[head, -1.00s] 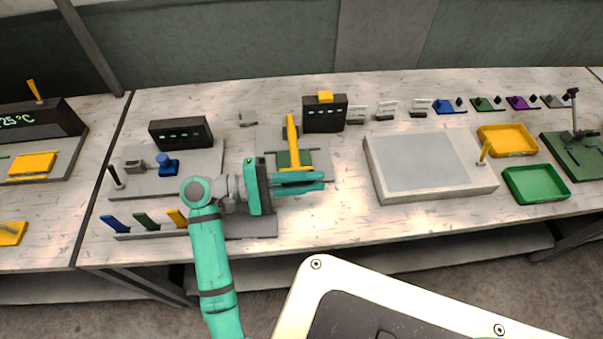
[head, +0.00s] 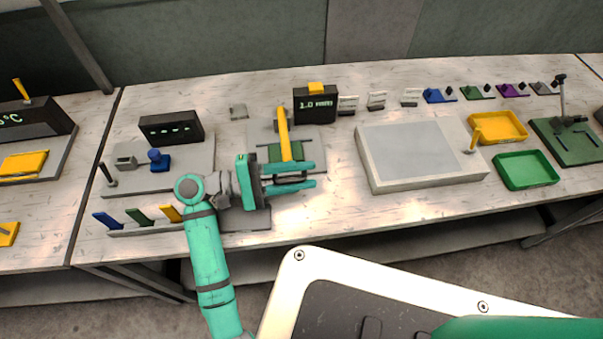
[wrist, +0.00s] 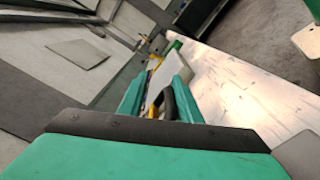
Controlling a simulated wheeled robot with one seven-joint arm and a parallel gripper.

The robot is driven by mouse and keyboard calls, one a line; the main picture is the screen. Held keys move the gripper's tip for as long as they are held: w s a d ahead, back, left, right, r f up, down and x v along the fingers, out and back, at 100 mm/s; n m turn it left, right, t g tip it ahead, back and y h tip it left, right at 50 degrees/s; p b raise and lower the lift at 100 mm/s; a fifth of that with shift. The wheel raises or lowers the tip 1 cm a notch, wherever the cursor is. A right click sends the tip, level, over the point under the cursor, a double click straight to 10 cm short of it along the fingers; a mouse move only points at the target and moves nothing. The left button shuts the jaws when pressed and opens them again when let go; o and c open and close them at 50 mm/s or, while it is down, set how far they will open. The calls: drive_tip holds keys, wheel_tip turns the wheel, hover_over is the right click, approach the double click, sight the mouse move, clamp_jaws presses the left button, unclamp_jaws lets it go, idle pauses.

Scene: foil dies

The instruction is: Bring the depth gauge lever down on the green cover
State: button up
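The depth gauge has a yellow lever (head: 283,130) on a grey base. The lever slants toward me, and its near end lies over the green cover (head: 275,153). I cannot clearly see whether they touch. The gauge's dark display (head: 328,106) shows a lit reading that looks like 1.0. My gripper (head: 312,175) is open, its two teal fingers apart just in front of the cover; the near finger area hides part of the lever's end. In the wrist view, the fingers (wrist: 158,92) stand apart, with yellow and dark parts beyond and between them.
A grey slab (head: 415,155) lies to the right, beside a yellow tray (head: 512,139) and a green tray (head: 526,183). A plate with a blue knob (head: 158,160) and coloured levers (head: 138,216) stand left. Small cards (head: 376,101) stand behind. Bare bench lies between gripper and slab.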

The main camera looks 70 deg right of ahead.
drive_tip(key=shift+r, duration=0.1)
wheel_tip(320, 180, up, 3)
drive_tip(key=shift+f, duration=0.2)
drive_tip(key=s+a+r, duration=0.7)
drive_tip(key=a+r, duration=0.3)
drive_tip(key=a, duration=0.2)
drive_tip(key=shift+w+a+r, duration=0.1)
drive_tip(key=shift+w, duration=0.05)
